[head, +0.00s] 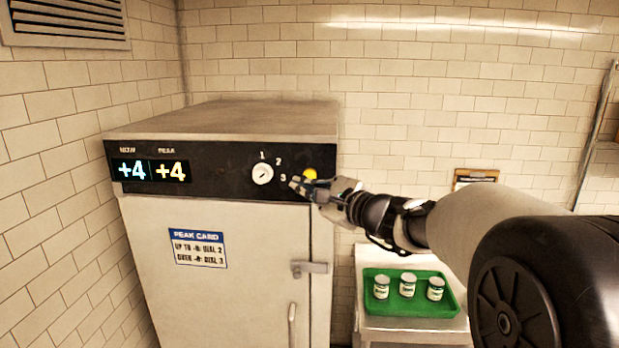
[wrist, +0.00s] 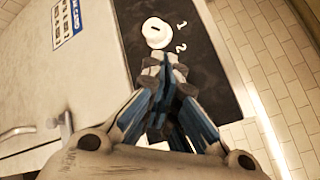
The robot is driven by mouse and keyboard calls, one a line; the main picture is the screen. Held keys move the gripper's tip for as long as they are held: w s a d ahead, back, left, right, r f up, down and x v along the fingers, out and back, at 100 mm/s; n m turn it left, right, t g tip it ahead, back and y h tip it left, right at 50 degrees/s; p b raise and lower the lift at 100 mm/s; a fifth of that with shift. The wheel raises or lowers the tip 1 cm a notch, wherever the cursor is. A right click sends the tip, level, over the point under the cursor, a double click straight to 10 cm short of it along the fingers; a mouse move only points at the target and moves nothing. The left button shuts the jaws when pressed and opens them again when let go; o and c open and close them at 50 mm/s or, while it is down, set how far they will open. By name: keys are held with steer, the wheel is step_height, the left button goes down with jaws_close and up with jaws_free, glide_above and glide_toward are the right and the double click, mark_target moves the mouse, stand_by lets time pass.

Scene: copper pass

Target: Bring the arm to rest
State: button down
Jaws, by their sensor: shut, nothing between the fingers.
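My gripper (head: 297,185) is shut and empty in front of the cabinet's dark control panel, just right of the white dial (head: 263,173). In the wrist view my gripper (wrist: 165,66) has its closed fingertips just below the dial (wrist: 157,32); I cannot tell whether they touch the panel. The numbers 1, 2 and 3 stand around the dial's upper right. The dial's dark pointer mark is too small to read surely. My arm reaches in from the right of the head view.
The steel cabinet (head: 225,270) shows +4 under NOW and +4 under PEAK on its display (head: 150,170). A yellow lamp (head: 310,173) sits by my fingers. A peak card (head: 198,248) is on the door. A green tray (head: 385,306) with three jars stands below my arm.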

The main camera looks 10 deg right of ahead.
steer(key=s+a+f+n+g+b, duration=0.3)
steer(key=s+f+n, duration=0.25)
steer(key=s, duration=0.55)
steer(key=s+a+f+n+g+b, duration=0.3)
steer(key=s+f+n+g+b, duration=0.15)
steer(key=s+f, duration=0.4)
steer(key=s+d+f+n+h+b, duration=0.2)
steer(key=s+d+f+n+h, duration=0.1)
steer(key=s, duration=0.4)
steer(key=s+d+f+n+g+h+b, duration=0.1)
steer(key=s+d+f+n+h+b, duration=0.1)
steer(key=s+d+f, duration=0.4)
steer(key=s+d+f+n+g+h+b, duration=0.1)
steer(key=s+d+f+n+h, duration=0.3)
steer(key=s+f, duration=0.3)
steer(key=shift+s+d+f+h+b, duration=0.3)
steer(key=shift+s+d+f+b, duration=0.1)
steer(key=shift+s, duration=0.55)
